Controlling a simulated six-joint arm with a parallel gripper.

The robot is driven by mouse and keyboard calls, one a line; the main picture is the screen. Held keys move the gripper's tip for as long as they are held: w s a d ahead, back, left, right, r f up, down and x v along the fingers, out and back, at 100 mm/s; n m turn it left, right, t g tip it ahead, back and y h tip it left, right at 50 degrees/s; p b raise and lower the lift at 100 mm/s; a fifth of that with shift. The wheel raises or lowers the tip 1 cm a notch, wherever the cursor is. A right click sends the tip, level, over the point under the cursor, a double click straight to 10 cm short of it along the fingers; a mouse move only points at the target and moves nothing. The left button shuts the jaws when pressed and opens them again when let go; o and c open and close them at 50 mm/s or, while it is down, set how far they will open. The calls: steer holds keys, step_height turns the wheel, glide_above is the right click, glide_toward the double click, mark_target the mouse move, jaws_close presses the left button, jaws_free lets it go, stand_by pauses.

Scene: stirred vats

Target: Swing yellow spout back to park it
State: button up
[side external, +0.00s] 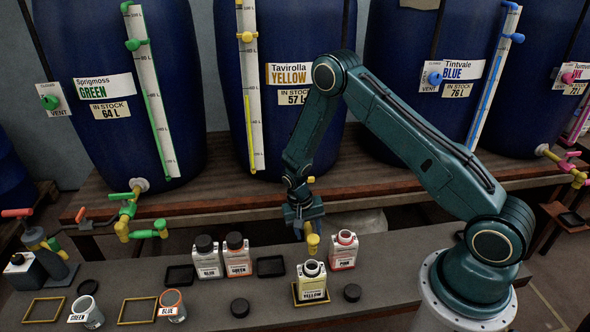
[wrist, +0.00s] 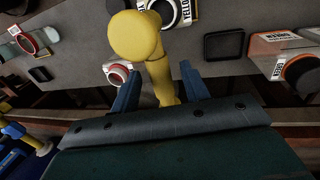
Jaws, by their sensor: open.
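The yellow spout (side external: 312,245) hangs below my gripper (side external: 305,215) in the side view, its end over or just behind the open mouth of the bottle labelled yellow (side external: 312,282). In the wrist view, the spout (wrist: 138,36) runs between the two blue fingers of my gripper (wrist: 160,88). The fingers are open, one on each side of the spout's pipe, with gaps visible. The yellow bottle stands upright in a yellow frame (side external: 297,299). The bottle also shows partly behind the spout in the wrist view (wrist: 184,12). My gripper hides the spout's upper part in the side view.
An open pink bottle (side external: 343,250) stands close to the right of the spout. Capped blue (side external: 207,257) and green (side external: 237,255) bottles stand to the left. Black caps (side external: 352,293) lie nearby. The yellow drum (side external: 285,30) stands behind, with the green spout (side external: 130,225) at left.

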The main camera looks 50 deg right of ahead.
jaws_close()
steer(key=shift+w+a, duration=0.1)
stand_by(0.4)
steer(key=w+m+y, duration=0.3)
steer(key=w+m, duration=0.5)
steer(key=m, duration=0.8)
steer(key=shift+w+m, duration=0.25)
steer(key=shift+m, duration=0.05)
stand_by(0.5)
